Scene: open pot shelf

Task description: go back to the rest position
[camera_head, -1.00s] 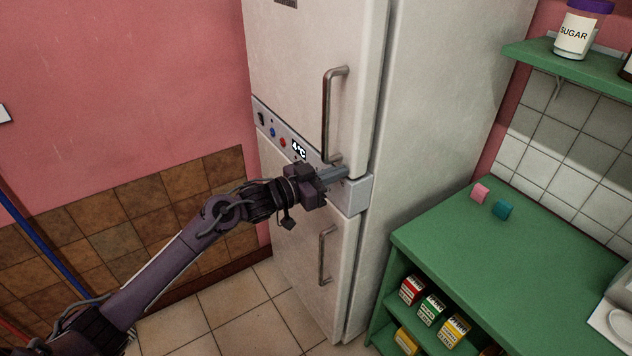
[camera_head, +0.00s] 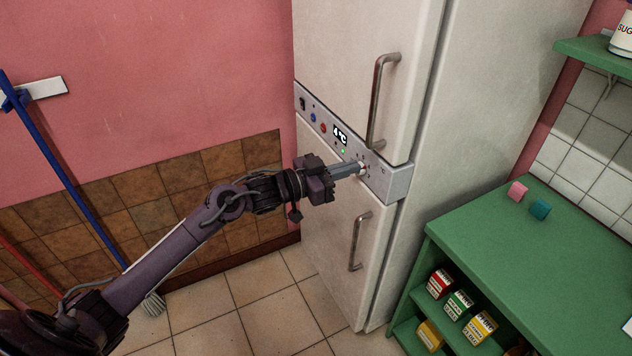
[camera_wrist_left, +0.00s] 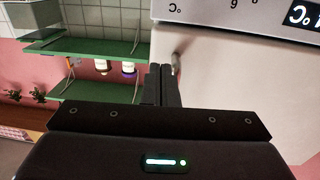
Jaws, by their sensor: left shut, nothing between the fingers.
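My left gripper (camera_head: 358,169) is shut and empty, in front of the fridge's control panel in the head view. Its closed fingers (camera_wrist_left: 161,85) also show in the wrist view, with the fridge (camera_wrist_left: 235,70) beyond them. The white fridge (camera_head: 345,45) has its upper and lower doors shut. Its panel carries several knobs and a lit temperature display (camera_head: 340,135). I cannot tell whether the fingertips touch the panel. My right gripper is not in view.
A blue-handled mop (camera_head: 70,180) leans at the left wall. Tiled floor (camera_head: 215,318) is clear before the fridge.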

